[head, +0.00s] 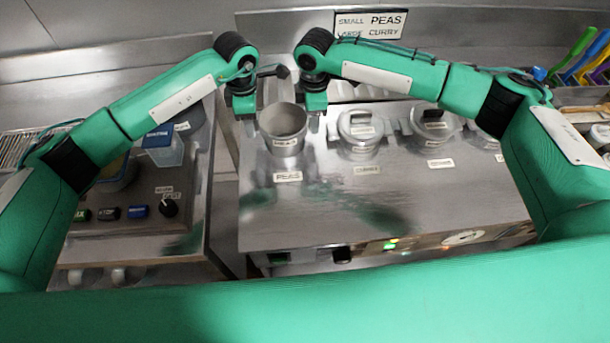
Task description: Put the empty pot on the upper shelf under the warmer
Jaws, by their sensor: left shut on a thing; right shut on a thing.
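The empty pot (284,146) is a grey metal pot without a lid, with a label on its front. It is at the left end of the steel warmer (330,220), above a "PEAS" label. My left gripper (250,122) is shut at the pot's left side and my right gripper (312,118) is shut at its right side. The handles are hidden by the grippers. I cannot tell whether the pot is lifted or still sits in its well. The shelf under the warmer is hidden from this view.
Lidded pots (361,132) and (434,126) stand to the right on the warmer. A wall sign (370,24) reads "SMALL PEAS, LARGE CURRY". Coloured-handled utensils (580,60) stand at the far right. The warmer's front top is clear.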

